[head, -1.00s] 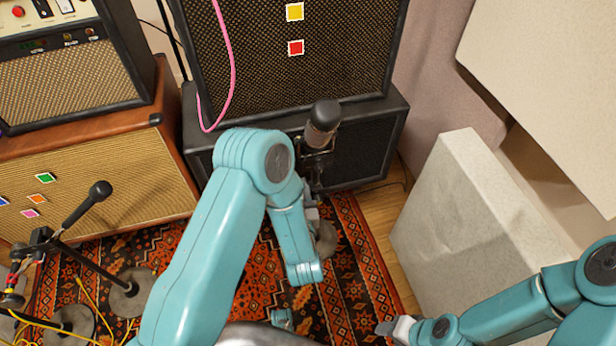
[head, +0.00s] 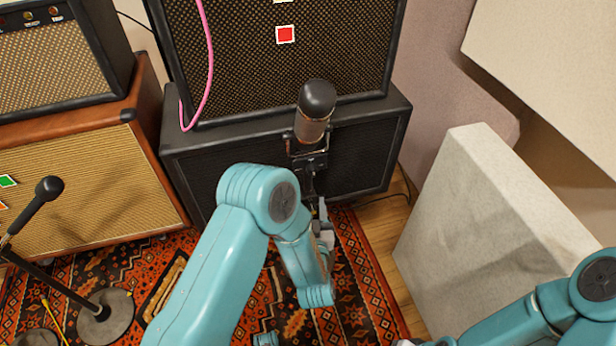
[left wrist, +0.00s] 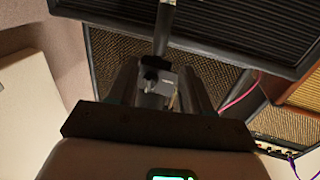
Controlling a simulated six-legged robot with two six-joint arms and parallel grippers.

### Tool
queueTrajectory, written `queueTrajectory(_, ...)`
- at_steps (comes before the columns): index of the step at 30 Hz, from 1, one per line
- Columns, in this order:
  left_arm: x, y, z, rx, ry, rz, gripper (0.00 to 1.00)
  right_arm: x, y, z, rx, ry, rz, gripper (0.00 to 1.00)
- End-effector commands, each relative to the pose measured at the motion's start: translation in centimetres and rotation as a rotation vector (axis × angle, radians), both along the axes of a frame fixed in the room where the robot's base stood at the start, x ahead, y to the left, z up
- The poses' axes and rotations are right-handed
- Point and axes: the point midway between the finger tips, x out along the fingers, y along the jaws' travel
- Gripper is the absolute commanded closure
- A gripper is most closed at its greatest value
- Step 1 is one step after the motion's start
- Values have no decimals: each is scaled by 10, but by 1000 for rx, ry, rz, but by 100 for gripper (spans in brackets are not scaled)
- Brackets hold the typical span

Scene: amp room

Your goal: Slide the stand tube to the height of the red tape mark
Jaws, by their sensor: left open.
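A red tape mark (head: 285,34) is on the front of the large upper speaker cabinet. A microphone (head: 316,110) stands upright in front of the lower cabinet, below the mark in the picture. Its stand tube (head: 309,182) is mostly hidden by my left arm; a dark tube (left wrist: 166,28) shows in the left wrist view. My left gripper (head: 323,222) is at the stand under the microphone. In the left wrist view its fingers (left wrist: 160,88) are apart, with a grey clutch piece (left wrist: 157,84) between or just beyond them. My right gripper is at the bottom edge, mostly cut off.
A pale slab (head: 490,215) stands right of the microphone. At left is another microphone (head: 48,188) on a stand with a round base (head: 104,318), by a brown amplifier (head: 75,180). A pink cable (head: 207,65) hangs across the upper cabinet. A patterned rug (head: 350,290) covers the floor.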

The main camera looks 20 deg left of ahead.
Motion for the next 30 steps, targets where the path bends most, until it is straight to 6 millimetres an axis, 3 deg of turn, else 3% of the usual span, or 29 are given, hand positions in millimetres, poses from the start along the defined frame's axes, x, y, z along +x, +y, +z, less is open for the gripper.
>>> queueTrajectory(6,51,21,-2,-1,-5,6,51,3,-3,-15,-2,-5,-11,49)
queueTrajectory(12,88,34,-2,0,-2,5,51,5,-4,-23,-4,-8,-18,49)
queueTrajectory(18,105,40,-1,1,0,2,51,6,-5,-26,-4,-10,-22,49)
queueTrajectory(27,107,41,0,0,0,2,51,6,-5,-26,-4,-9,-23,49)
queueTrajectory(30,106,41,0,0,0,2,83,6,-5,-26,-4,-10,-22,49)
